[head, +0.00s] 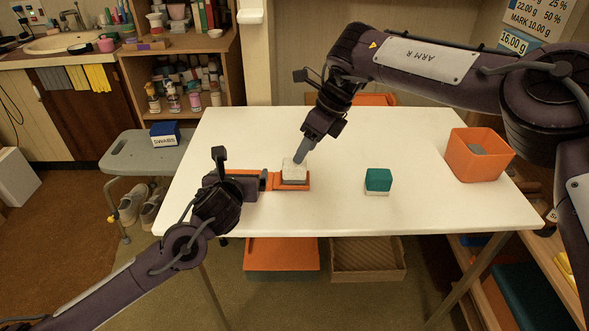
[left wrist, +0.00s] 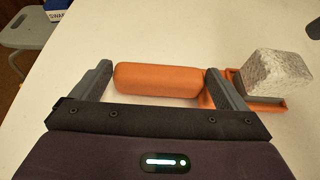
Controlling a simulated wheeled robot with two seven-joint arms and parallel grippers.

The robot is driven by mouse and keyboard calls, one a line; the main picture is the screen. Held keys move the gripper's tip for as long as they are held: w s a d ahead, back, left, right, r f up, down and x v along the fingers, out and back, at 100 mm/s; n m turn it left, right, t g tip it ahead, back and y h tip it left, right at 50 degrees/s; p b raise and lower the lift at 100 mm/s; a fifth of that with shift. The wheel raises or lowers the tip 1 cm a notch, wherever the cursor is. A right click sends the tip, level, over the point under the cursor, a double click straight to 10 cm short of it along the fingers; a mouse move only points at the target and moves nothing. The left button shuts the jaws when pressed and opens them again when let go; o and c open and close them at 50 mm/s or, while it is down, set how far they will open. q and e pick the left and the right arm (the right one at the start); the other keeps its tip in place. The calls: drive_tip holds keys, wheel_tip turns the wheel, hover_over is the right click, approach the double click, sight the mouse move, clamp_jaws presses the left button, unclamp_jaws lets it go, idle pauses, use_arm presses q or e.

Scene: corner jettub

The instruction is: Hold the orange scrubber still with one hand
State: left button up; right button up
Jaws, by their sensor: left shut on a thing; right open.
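The orange scrubber (left wrist: 157,79) lies on the white table, its handle lengthwise between my left fingers in the left wrist view. In the head view its orange base (head: 302,183) shows beyond the left finger. My left gripper (head: 247,181) is shut on the handle, hiding part of it. A rough whitish block (head: 294,174) sits on the scrubber's base; it also shows in the left wrist view (left wrist: 277,74). My right gripper (head: 301,157) is open, fingertips at the block's top; whether they touch it I cannot tell.
A teal and white block (head: 378,180) stands right of the scrubber on the white table (head: 340,215). An orange bin (head: 478,165) with a grey thing inside stands at the right edge. A grey stool (head: 135,155) is left of the table. The front middle is clear.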

sight(295, 166)
drive_tip(key=shift+w+a+f+n+y, duration=0.1)
drive_tip(key=shift+a+f+n+y, duration=0.3)
drive_tip(key=shift+f+n, duration=0.55)
drive_tip(key=shift+s+a+f+n+y, duration=0.1)
drive_tip(key=shift+a+f+n+y, duration=0.1)
drive_tip(key=shift+a+f+n, duration=0.65)
drive_tip(key=shift+w+a+f+n+y, duration=0.1)
drive_tip(key=shift+a+f+n+y, duration=0.2)
drive_tip(key=shift+f+n, duration=0.65)
drive_tip(key=shift+f+m, duration=0.25)
drive_tip(key=shift+c, duration=0.3)
drive_tip(key=c, duration=1)
drive_tip(key=shift+o, duration=0.2)
drive_tip(key=shift+r, duration=3)
